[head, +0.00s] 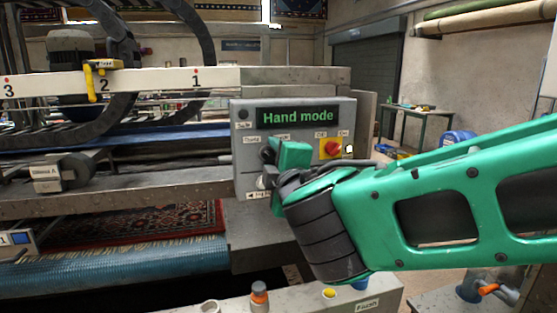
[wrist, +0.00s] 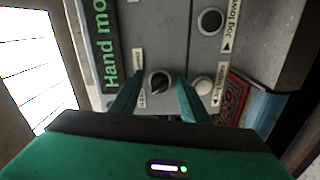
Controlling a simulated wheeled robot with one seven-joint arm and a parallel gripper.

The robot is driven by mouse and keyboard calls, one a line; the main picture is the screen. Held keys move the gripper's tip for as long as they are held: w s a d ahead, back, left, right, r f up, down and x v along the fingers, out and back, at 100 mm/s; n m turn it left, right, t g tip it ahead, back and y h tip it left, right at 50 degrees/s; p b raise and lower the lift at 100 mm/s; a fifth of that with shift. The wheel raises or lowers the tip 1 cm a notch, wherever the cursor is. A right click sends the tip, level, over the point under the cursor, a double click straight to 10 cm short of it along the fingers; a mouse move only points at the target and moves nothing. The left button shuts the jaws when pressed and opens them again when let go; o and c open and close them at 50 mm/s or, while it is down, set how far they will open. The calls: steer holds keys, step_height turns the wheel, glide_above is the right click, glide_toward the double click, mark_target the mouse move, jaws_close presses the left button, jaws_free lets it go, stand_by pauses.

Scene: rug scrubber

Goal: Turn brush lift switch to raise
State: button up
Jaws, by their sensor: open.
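The grey control panel (head: 245,160) carries a screen (head: 297,116) reading "Hand mode" in green. In the wrist view a black rotary switch (wrist: 159,82) sits on the panel between two small labels too small to read fully. I take it to be the brush lift switch, but its name is not legible. My gripper (wrist: 160,90) is open, with one green finger on each side of this switch. Whether the fingers touch it I cannot tell. In the head view my gripper (head: 285,155) is in front of the panel and hides the switch.
A red knob on a yellow plate (head: 332,149) is to the right of my gripper. Beside the switch are a pale round button (wrist: 203,87) and a dark round button (wrist: 210,20). A patterned rug (head: 140,228) lies in the machine at lower left.

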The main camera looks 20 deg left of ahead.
steer(key=v, duration=1)
steer(key=shift+s+d, duration=0.2)
steer(key=shift+d, duration=0.1)
steer(key=shift+f, duration=0.1)
